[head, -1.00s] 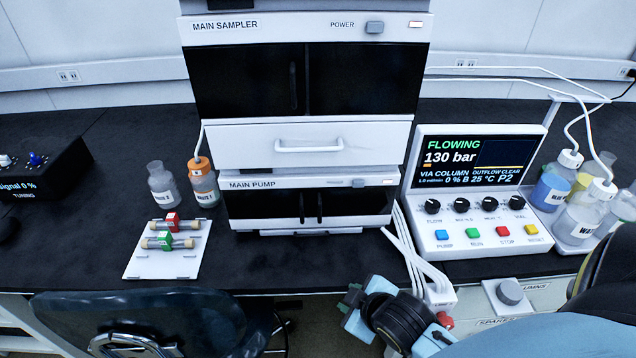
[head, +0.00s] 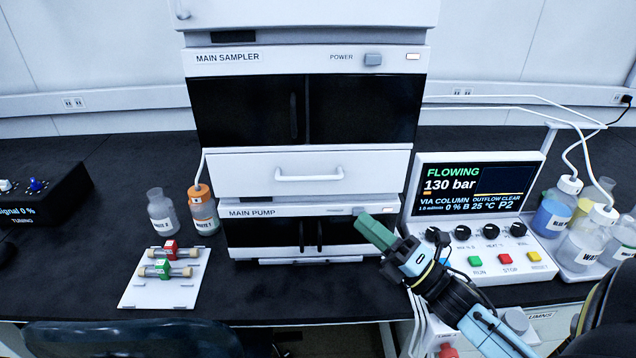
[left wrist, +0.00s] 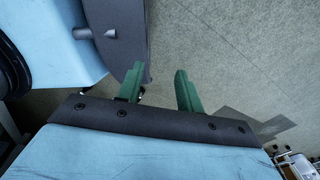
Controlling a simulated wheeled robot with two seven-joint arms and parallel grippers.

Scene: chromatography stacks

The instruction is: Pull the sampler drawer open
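The main sampler (head: 227,68) stands in the middle of the stack, with two dark doors and a white drawer (head: 240,173) below them. The drawer front is flush with the housing, so it looks closed. Its white bar handle (head: 310,173) runs across its middle. My right gripper (head: 366,222) reaches in from the lower right, its green fingers in front of the main pump's right end, below and right of the handle. It is apart from the handle, and the finger gap is not clear. My left gripper (left wrist: 161,72) is open and empty over the floor in the left wrist view.
The main pump (head: 250,214) sits below the sampler. A control console (head: 480,235) stands close to my right arm. Bottles (head: 203,210) and a white tray (head: 150,295) with columns are at left. The black bench (head: 270,290) is clear before the pump.

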